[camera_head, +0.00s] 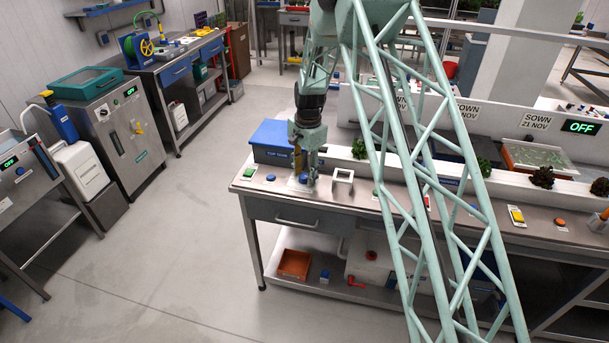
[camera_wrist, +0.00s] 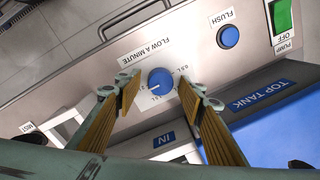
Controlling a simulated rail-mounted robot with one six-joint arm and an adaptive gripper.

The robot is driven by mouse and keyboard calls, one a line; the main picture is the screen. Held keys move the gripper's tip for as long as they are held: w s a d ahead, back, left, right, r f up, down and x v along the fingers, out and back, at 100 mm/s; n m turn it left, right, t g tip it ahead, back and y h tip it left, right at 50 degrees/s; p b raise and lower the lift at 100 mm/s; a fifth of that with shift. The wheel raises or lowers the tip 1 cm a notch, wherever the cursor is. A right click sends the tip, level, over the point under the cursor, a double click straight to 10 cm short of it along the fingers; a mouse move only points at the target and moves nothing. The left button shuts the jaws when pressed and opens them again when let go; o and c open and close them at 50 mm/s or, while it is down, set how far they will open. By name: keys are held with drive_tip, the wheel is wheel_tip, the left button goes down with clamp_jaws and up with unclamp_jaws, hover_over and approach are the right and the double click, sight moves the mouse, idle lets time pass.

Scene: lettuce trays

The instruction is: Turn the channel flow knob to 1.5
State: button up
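The channel flow knob (camera_wrist: 160,81) is a round blue dial on the grey bench panel, with a white pointer mark. Its label reads "FLOW A MINUTE", with small partly hidden scale figures around it. The picture is upside down to the print, and the mark points towards the lower left; I cannot read its exact setting. My gripper (camera_wrist: 157,82) is open, with its ribbed tan fingers on either side of the knob and visible gaps to it. In the head view my gripper (camera_head: 305,183) points down at the left end of the bench, hiding the knob.
A blue flush button (camera_wrist: 228,37) and a green pump switch (camera_wrist: 282,18) sit beside the knob. The blue top tank (camera_wrist: 275,125) is close by. A white square frame (camera_head: 343,178) stands right of my gripper. The floor (camera_head: 180,255) to the left is clear.

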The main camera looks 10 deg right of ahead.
drive_tip(key=c, duration=0.9)
drive_tip(key=shift+n, duration=0.6)
drive_tip(key=n+b, duration=0.1)
drive_tip(key=n, duration=0.3)
drive_tip(key=shift+w+n, duration=0.1)
drive_tip(key=shift+n, duration=0.2)
drive_tip(key=n+b, duration=0.1)
drive_tip(key=n, duration=0.4)
drive_tip(key=shift+n+g, duration=0.3)
drive_tip(key=shift+n, duration=0.1)
drive_tip(key=o, duration=0.9)
